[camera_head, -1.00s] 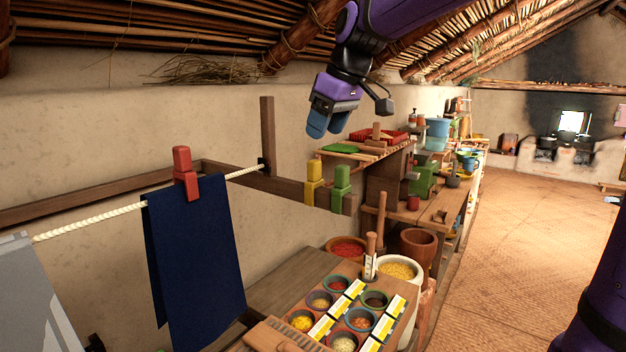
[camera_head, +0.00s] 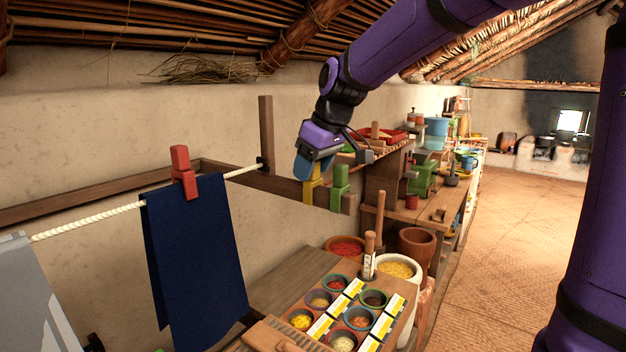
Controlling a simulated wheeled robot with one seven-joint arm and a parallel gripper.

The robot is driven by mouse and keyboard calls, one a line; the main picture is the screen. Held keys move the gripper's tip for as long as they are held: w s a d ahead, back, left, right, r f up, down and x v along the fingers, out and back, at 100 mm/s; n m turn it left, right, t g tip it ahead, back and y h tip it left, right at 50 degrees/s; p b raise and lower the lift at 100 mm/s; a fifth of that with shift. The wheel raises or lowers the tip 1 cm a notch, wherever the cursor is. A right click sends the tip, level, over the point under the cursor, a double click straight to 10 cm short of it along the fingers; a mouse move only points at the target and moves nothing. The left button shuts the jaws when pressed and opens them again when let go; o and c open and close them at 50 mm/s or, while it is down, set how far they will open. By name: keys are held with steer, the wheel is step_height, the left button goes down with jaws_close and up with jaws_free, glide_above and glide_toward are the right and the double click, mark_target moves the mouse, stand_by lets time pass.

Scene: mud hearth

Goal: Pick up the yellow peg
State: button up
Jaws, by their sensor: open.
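The yellow peg (camera_head: 312,193) sits upright on the wooden rail (camera_head: 284,187) at the middle of the view, just left of a green peg (camera_head: 340,188). My gripper (camera_head: 309,170) has its blue fingers pointing down at the top of the yellow peg. The fingers hide the peg's upper part. The jaws are open, and the peg still sits on the rail. Whether the fingers touch it I cannot tell.
A red peg (camera_head: 183,172) clips a dark blue cloth (camera_head: 197,255) to the rope (camera_head: 105,217) at left. A wooden post (camera_head: 266,130) rises left of my gripper. A spice box (camera_head: 398,333) with several bowls stands below. A shelf with a red tray lies behind.

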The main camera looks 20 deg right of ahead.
steer(key=shift+c, duration=0.2)
steer(key=c, duration=0.9)
steer(key=shift+r, duration=0.1)
steer(key=shift+c, duration=0.2)
step_height(320, 180, up, 10)
steer(key=shift+f, duration=0.1)
